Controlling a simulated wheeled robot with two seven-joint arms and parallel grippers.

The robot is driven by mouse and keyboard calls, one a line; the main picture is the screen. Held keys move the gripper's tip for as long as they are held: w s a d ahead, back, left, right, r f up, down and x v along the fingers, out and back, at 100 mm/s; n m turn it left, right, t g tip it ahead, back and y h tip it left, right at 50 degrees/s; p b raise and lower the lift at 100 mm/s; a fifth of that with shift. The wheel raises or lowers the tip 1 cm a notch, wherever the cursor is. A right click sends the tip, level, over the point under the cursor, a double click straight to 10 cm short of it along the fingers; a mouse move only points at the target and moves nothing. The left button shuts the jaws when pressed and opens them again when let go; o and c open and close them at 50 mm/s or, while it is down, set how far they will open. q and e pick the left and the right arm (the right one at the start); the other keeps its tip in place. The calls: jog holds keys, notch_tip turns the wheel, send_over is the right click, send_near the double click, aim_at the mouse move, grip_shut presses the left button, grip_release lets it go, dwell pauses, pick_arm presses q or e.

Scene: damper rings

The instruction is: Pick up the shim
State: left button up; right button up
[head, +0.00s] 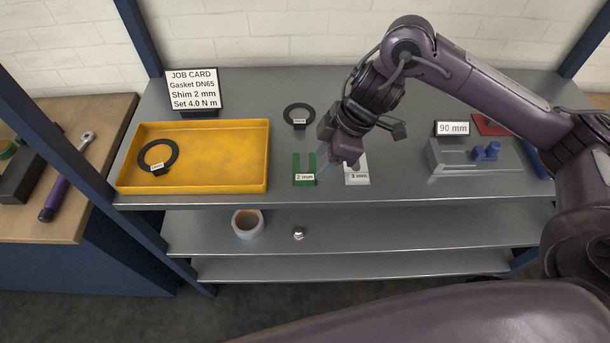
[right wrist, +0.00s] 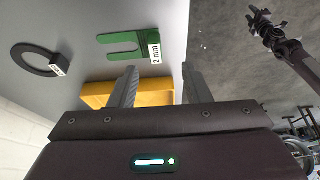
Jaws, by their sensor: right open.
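The green U-shaped shim (head: 304,168), with a "2 mm" label, lies flat on the grey top shelf. In the right wrist view the green shim (right wrist: 130,45) is just beyond the fingertips. A pale shim (head: 357,170) labelled "3 mm" lies to its right, partly behind the gripper. My right gripper (head: 327,172) is open and empty, low between the two shims at the green one's right side. Its fingers (right wrist: 160,82) also show in the right wrist view, with nothing between them. A dark arm end (right wrist: 265,28), apparently my left gripper, is too small to read.
A yellow tray (head: 225,187) holding a black ring (head: 158,156) stands left. Another black ring (head: 299,116) lies behind the green shim. A job card (head: 193,90) reads "Shim 2 mm". A grey fixture (head: 450,158) with blue parts stands right. Tape (head: 248,224) lies on the lower shelf.

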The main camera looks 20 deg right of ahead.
aim_at(305, 177)
jog(key=x, duration=0.2)
jog(key=p+x, duration=0.1)
jog(key=x, duration=0.4)
jog(key=shift+w+a+f, duration=0.1)
jog(key=shift+w+a, duration=0.15)
jog(key=shift+w, duration=0.2)
jog(key=shift+c, duration=0.2)
grip_shut()
